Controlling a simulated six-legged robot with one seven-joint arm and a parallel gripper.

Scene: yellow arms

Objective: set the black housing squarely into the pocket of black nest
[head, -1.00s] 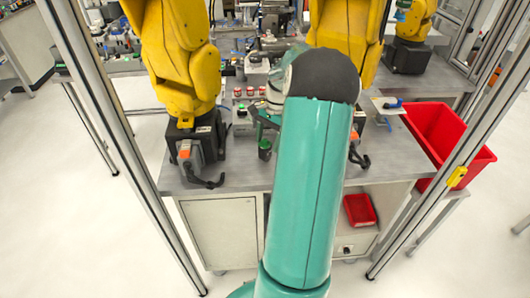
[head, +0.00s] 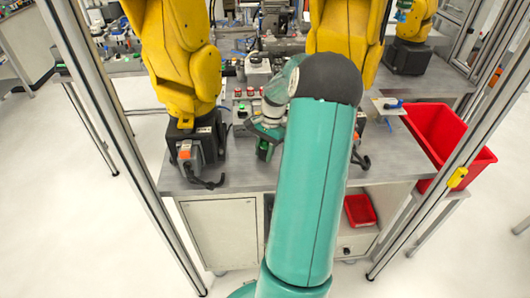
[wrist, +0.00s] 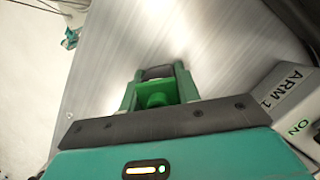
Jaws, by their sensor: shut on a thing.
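My gripper (wrist: 157,90) shows in the wrist view with its green fingers closed on a small dark piece (wrist: 157,72), likely the black housing. A bright green part (wrist: 153,96) shows between the fingers. Bare metal tabletop lies beyond the fingertips. In the head view my gripper (head: 265,146) is small, over the front part of the bench, left of my teal arm. The housing cannot be made out clearly there. I cannot pick out the black nest in either view; my arm covers part of the bench.
The metal bench (head: 235,178) has bare room along its front edge. Yellow robot arms (head: 170,60) stand at left and behind my arm. A grey box marked ARM 1 (wrist: 288,105) is close at right. A red bin (head: 440,140) stands right.

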